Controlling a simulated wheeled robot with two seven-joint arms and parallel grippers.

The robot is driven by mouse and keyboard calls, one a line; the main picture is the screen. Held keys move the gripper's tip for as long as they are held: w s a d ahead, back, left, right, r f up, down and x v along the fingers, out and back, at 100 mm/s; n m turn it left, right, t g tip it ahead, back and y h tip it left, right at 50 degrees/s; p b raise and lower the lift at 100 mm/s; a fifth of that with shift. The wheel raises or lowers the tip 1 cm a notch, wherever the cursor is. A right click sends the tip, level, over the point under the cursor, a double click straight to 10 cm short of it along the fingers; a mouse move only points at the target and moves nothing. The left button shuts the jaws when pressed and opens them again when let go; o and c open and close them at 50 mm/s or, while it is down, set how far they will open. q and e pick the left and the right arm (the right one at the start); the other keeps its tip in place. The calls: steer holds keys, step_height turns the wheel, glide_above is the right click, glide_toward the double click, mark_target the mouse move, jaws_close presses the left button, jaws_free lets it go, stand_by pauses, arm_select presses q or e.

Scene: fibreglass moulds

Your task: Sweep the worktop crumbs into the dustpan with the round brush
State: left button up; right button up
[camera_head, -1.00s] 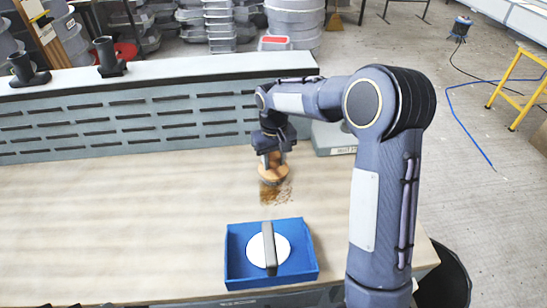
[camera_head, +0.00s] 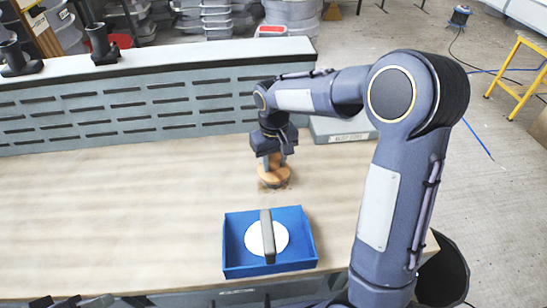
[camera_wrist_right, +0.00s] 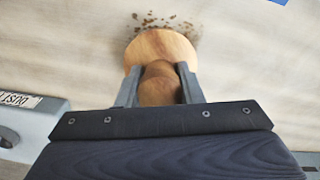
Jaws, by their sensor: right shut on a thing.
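My right gripper (camera_head: 272,158) is shut on the wooden knob of the round brush (camera_head: 273,176). In the right wrist view, its fingers clasp the knob of the brush (camera_wrist_right: 160,50) from both sides. The brush is upright at the worktop. Brown crumbs (camera_wrist_right: 165,20) lie along its far rim in that view; a few crumbs (camera_head: 273,188) show at its near edge in the head view. The blue tray-like dustpan (camera_head: 229,250), holding a white disc under a dark grey bar, stands nearer me, apart from the brush. Only dark parts of my left gripper (camera_head: 55,302) show at the bottom edge.
The pale worktop (camera_head: 120,220) is clear to the left. A grey box (camera_head: 340,130) with a label partly reading "DUST" stands behind the brush; it shows in the wrist view (camera_wrist_right: 32,112). A slotted grey upstand (camera_head: 130,100) closes the back. My right arm spans the right side.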

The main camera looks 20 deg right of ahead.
steer(key=shift+s+a+b, duration=0.2)
steer(key=shift+s+a, duration=0.1)
steer(key=shift+s, duration=0.75)
steer(key=shift+s+a+b, duration=0.15)
steer(key=shift+s+a, duration=0.1)
steer(key=shift+s, duration=0.75)
steer(key=shift+r, duration=0.1)
step_height(320, 180, up, 7)
steer(key=p, duration=0.6)
steer(key=shift+w, duration=0.15)
steer(key=w+d+m+p, duration=0.3)
steer(key=w+d+m, duration=0.1)
steer(key=w+m, duration=0.4)
steer(key=shift+r+m, duration=0.35)
steer(key=shift+m, duration=0.15)
